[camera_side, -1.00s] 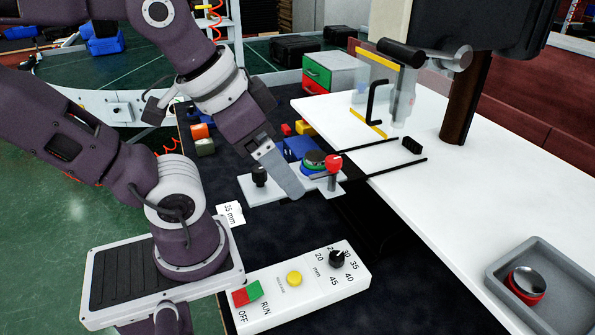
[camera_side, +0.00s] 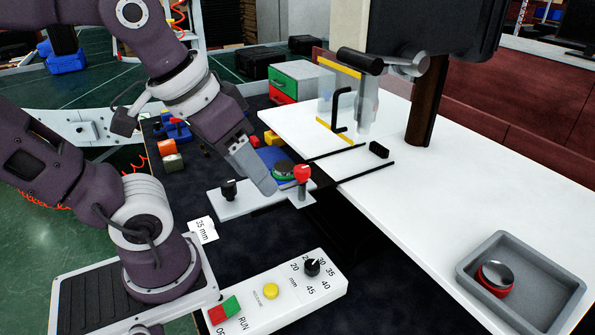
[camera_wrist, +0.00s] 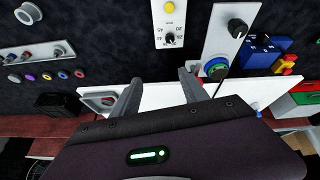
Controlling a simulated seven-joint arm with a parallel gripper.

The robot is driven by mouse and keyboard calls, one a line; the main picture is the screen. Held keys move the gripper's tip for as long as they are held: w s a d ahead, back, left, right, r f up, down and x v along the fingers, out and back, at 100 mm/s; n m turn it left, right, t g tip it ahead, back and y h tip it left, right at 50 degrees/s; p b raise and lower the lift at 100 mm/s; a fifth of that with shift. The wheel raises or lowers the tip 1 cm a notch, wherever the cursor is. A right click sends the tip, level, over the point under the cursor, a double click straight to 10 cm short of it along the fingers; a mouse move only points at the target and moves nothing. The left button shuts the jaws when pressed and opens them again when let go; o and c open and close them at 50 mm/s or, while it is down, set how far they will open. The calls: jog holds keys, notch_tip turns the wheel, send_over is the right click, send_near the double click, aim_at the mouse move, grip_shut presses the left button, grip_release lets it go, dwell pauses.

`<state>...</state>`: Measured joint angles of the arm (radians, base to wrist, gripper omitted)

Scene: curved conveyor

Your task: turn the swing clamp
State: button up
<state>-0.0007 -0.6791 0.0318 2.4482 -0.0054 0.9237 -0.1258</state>
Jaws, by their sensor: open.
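A white fixture plate (camera_side: 247,203) carries a black knob (camera_side: 228,188) at its left and a round green-and-blue part (camera_side: 284,170). A red-topped upright (camera_side: 302,175), which looks like the swing clamp, stands at the right end. My gripper (camera_side: 268,187) is open, low over the plate, between the black knob and the red-topped upright, and looks apart from both. The wrist view shows the two spread fingers (camera_wrist: 158,78) with nothing between them. There the plate, black knob (camera_wrist: 238,28) and round part (camera_wrist: 215,68) lie right of the fingers. The red top is not clear there.
A white control box (camera_side: 280,290) with a dial and buttons lies in front. A white table (camera_side: 420,210) bears two black rods and a grey tray (camera_side: 567,287) holding a red-and-silver round piece (camera_side: 495,278). Blue and yellow blocks and a drawer unit (camera_side: 295,82) lie behind.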

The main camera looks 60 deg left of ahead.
jog(key=w+a+n+g, duration=0.35)
jog(key=w+n, duration=0.35)
jog(key=n, duration=0.3)
jog(key=n+g, duration=0.2)
jog(key=n, duration=0.7)
send_over(301, 167)
notch_tip(301, 167, down, 2)
jog(key=shift+f, duration=0.1)
notch_tip(301, 167, down, 6)
jog(key=shift+r, duration=0.2)
jog(key=shift+f, duration=0.55)
grip_shut()
